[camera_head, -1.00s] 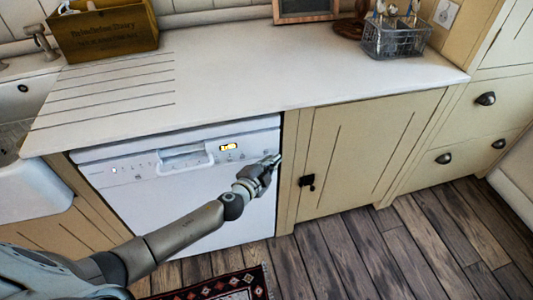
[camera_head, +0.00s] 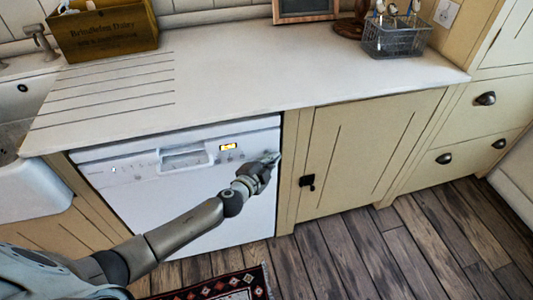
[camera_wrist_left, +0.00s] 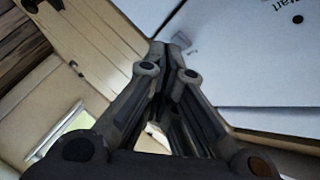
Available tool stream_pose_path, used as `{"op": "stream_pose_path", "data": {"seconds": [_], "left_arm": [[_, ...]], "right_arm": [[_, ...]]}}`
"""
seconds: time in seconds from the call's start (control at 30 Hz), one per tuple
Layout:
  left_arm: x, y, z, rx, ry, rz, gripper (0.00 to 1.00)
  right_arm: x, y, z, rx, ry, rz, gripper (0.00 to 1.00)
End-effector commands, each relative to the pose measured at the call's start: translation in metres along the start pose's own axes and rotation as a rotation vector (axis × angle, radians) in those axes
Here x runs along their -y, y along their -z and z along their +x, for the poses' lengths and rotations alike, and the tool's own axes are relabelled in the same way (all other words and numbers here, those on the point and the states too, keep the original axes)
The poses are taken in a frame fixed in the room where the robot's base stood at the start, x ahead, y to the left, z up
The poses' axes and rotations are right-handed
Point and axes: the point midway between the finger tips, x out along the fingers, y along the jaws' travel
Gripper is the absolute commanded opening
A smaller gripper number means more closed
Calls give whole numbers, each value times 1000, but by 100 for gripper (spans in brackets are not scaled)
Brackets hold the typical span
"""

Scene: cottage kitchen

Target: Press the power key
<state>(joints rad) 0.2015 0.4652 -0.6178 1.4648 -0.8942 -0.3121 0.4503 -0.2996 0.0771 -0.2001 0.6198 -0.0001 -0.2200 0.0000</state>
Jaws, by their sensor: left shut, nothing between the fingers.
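The white dishwasher (camera_head: 190,195) is set under the counter, with a control panel along its top edge. A lit orange display (camera_head: 229,147) and small round buttons show on the panel. My left gripper (camera_head: 274,157) is shut and empty at the panel's right end, near the dishwasher's right edge. In the left wrist view, the closed fingertips (camera_wrist_left: 172,46) are close to a small grey key (camera_wrist_left: 183,40) on the white panel (camera_wrist_left: 235,50). I cannot tell whether they touch it. The word "Start" and a black dot show farther right there. My right gripper is not in view.
The worktop (camera_head: 270,75) overhangs the dishwasher. A beige cupboard door (camera_head: 360,155) with a black latch (camera_head: 307,181) is just right of the gripper. A patterned rug (camera_head: 225,287) lies on the wooden floor below. A wire basket (camera_head: 396,40) stands on the worktop.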

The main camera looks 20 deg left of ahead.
Motion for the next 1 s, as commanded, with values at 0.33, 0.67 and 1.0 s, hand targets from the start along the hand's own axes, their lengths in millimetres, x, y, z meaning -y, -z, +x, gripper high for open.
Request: {"op": "stream_pose_path", "data": {"seconds": [0.33,0.67,1.0], "left_arm": [[1,-1,1,0,0,0,0],[2,-2,2,0,0,1,0],[-4,4,-6,1,0,0,0]], "right_arm": [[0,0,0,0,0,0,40],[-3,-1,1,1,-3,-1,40],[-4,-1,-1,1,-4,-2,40]]}}
